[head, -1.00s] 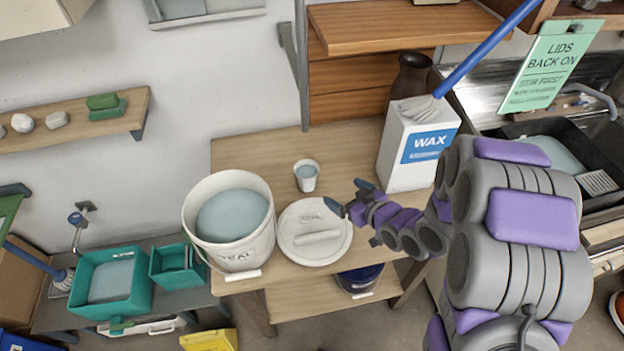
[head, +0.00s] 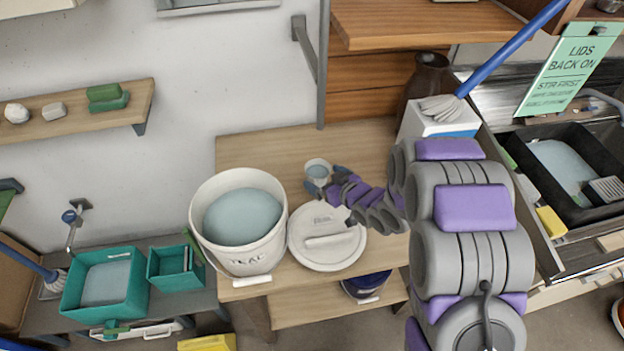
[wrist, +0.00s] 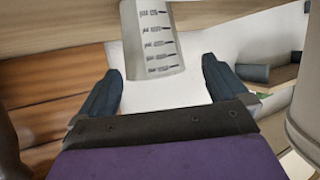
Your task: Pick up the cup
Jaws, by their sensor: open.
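The cup (head: 317,171) is small and pale with grey-blue liquid inside. It stands on the wooden table (head: 265,150), behind the round white lid. In the wrist view the cup (wrist: 152,45) shows printed measuring marks on its side. My gripper (head: 322,182) is at the cup's near side in the head view, partly covering its lower part. In the wrist view my gripper (wrist: 163,82) is open, with one dark finger at each side and the cup's marked end ahead between them. I cannot tell whether a finger touches the cup.
A white bucket (head: 246,256) of grey-blue glaze stands left of the cup. The white lid (head: 327,250) lies in front of it. A white wax container (head: 424,122) with a blue-handled brush (head: 510,48) stands at the right. Bare table lies behind the cup.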

